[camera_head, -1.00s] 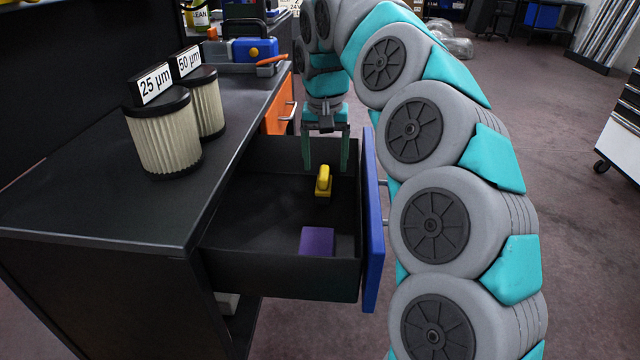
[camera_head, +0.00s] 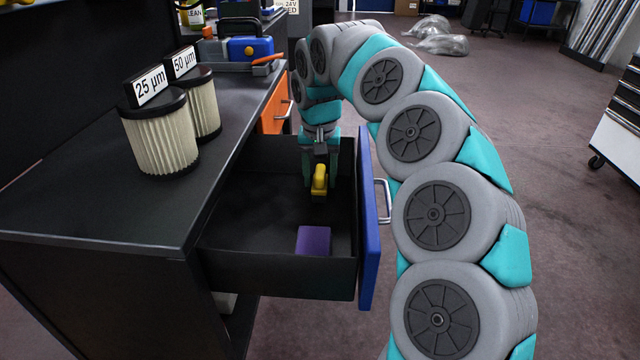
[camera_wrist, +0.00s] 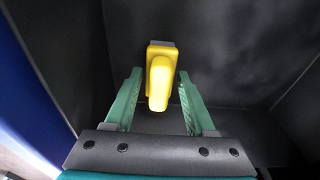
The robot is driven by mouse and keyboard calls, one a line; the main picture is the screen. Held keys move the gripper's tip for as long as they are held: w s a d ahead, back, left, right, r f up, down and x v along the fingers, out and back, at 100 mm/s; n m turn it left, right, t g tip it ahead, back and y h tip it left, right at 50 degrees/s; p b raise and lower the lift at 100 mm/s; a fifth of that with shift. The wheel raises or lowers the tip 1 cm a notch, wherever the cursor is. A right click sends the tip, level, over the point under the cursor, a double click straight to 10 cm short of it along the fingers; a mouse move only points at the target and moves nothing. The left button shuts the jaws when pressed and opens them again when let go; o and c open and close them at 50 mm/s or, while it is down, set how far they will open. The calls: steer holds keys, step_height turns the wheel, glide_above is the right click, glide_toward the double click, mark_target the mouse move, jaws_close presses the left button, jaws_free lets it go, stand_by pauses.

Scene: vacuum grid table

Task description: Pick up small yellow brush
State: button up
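The small yellow brush (camera_head: 319,181) is in the open black drawer (camera_head: 265,270), towards its back end. In the wrist view the yellow brush (camera_wrist: 160,75) lies with its handle pointing towards my gripper (camera_wrist: 158,90). The two green fingers are apart, one on each side of the handle, with a visible gap on both sides. In the head view my gripper (camera_head: 321,172) is down inside the drawer at the brush, and the brush partly covers it. Whether the fingertips touch the drawer floor cannot be told.
A purple block (camera_head: 314,240) lies nearer in the drawer. The blue drawer front (camera_head: 370,225) stands close to the right of my arm's end. Two filters (camera_head: 160,135) stand on the black tabletop (camera_head: 90,215). The drawer floor left of the brush is clear.

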jaws_close()
stand_by(0.4)
